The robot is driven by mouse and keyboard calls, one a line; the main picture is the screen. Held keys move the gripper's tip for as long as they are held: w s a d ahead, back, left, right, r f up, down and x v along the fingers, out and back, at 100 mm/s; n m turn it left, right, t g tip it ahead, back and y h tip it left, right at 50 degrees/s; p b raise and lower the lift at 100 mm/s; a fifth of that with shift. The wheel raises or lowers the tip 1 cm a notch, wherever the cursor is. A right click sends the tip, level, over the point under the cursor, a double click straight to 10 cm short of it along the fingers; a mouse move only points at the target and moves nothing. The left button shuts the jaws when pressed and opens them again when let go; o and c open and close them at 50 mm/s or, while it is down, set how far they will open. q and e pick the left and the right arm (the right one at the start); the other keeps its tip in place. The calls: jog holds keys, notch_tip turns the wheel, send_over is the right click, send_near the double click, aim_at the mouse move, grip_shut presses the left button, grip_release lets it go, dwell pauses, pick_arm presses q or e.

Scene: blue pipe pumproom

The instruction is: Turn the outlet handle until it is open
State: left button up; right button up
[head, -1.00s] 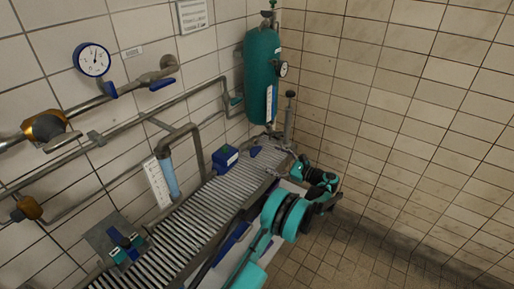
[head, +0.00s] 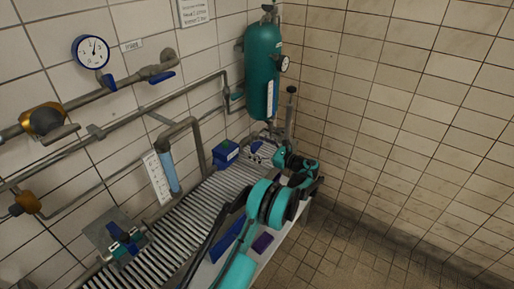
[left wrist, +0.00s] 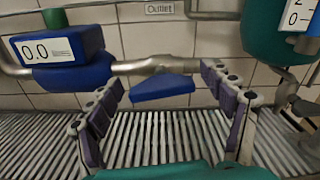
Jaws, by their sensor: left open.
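The outlet handle (left wrist: 163,90) is a blue lever on a grey pipe valve in the left wrist view, below a small "Outlet" label (left wrist: 159,8). It lies roughly along the pipe. My left gripper (left wrist: 162,82) is open, with one finger on each side of the handle in the picture. The fingers appear apart from the handle; how far is hard to tell. In the head view the handle (head: 256,148) is small and partly hidden by my left gripper (head: 262,154).
A blue meter (left wrist: 62,58) reading 0.0 sits left of the handle. A teal tank (head: 262,70) with a gauge stands at the corner. A slatted grey bench (head: 190,215) runs below the pipes. Other blue-handled valves (head: 162,77) are on the wall. The floor at right is clear.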

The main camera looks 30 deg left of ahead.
pick_arm(q)
jog(key=shift+c, duration=0.4)
jog(key=c, duration=1.1)
jog(key=n+b, duration=0.1)
jog(key=n, duration=0.2)
jog(key=shift+s, duration=0.1)
jog(key=n+b, duration=0.1)
jog(key=n, duration=0.3)
jog(key=shift+s+f+n, duration=0.1)
jog(key=shift+n, duration=0.2)
jog(key=n, duration=0.4)
jog(key=shift+f+n+b, duration=0.1)
jog(key=shift+n+b, duration=0.2)
jog(key=shift+b, duration=0.1)
jog(key=shift+n, duration=1.9)
jog(key=shift+f, duration=0.1)
